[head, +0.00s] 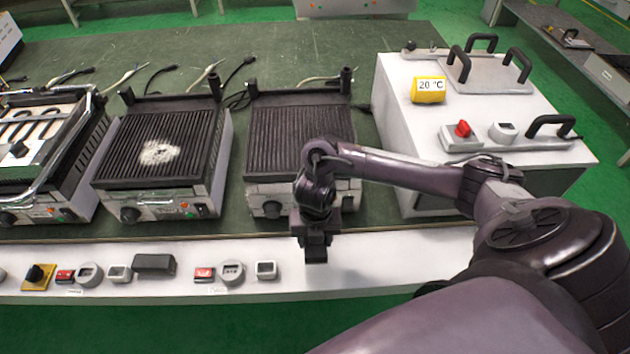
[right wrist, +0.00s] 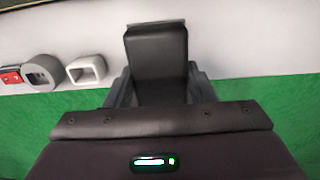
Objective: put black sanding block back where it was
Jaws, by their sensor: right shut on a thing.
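My right gripper (head: 316,240) points down over the front white ledge (head: 385,268), to the right of the small parts on it. It is shut on the black sanding block (right wrist: 157,62), which sits between the fingers in the right wrist view. The block's lower end (head: 316,255) shows below the gripper in the head view; whether it touches the ledge I cannot tell. Another dark block (head: 154,265) lies on the ledge further left. My left gripper is not in view.
A red switch (head: 203,274), a round grey gauge (head: 231,272) and a grey square ring (head: 266,269) lie left of my gripper. Grills (head: 298,140) stand behind the ledge. A white box (head: 400,120) stands at right. The ledge right of my gripper is clear.

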